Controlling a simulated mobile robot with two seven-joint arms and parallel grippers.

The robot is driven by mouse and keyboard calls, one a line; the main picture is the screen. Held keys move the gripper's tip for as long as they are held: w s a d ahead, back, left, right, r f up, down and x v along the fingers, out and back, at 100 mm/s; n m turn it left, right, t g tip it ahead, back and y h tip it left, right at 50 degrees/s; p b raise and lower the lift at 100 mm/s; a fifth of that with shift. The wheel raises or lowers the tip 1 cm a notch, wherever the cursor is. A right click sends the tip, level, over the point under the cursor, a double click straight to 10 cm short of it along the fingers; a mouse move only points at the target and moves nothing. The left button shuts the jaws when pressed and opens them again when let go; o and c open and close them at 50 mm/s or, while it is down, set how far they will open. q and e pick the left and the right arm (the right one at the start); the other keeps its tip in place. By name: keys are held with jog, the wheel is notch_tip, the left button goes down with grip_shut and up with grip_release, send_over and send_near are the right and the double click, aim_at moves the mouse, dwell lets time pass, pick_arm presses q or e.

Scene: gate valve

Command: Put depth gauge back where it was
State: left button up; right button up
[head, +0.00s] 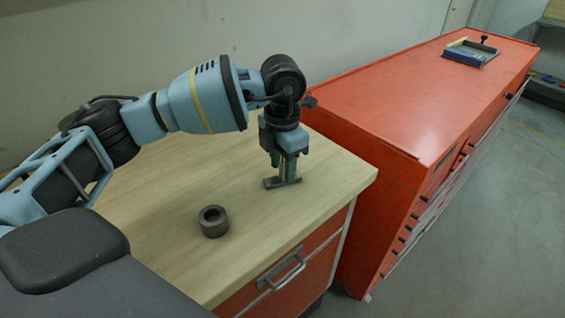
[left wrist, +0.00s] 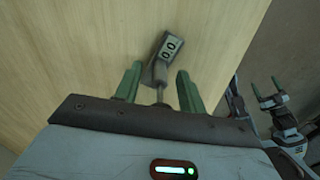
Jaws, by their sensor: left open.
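The depth gauge (head: 282,183) is a small dark grey tool with a flat base, on the wooden worktop near its right edge. In the left wrist view its display (left wrist: 169,47) reads 0.0 and its thin rod runs back between the fingers. My left gripper (head: 287,167) points down at the gauge. In the left wrist view its two green fingers (left wrist: 158,86) are apart, one on each side of the gauge, with gaps visible. Whether the gauge's underside rests flat is hidden. My right gripper (left wrist: 266,92) seems to show small at the right of the left wrist view.
A dark hollow cylinder (head: 214,222) stands on the worktop (head: 240,256), nearer me. The wall is behind the worktop.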

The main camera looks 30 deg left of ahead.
pick_arm(q)
notch_tip(320, 180, up, 12)
jog(key=shift+r, duration=0.2)
dwell(0.4)
jog(key=shift+d+f, duration=0.1)
jog(key=shift+f, duration=0.05)
dwell(0.3)
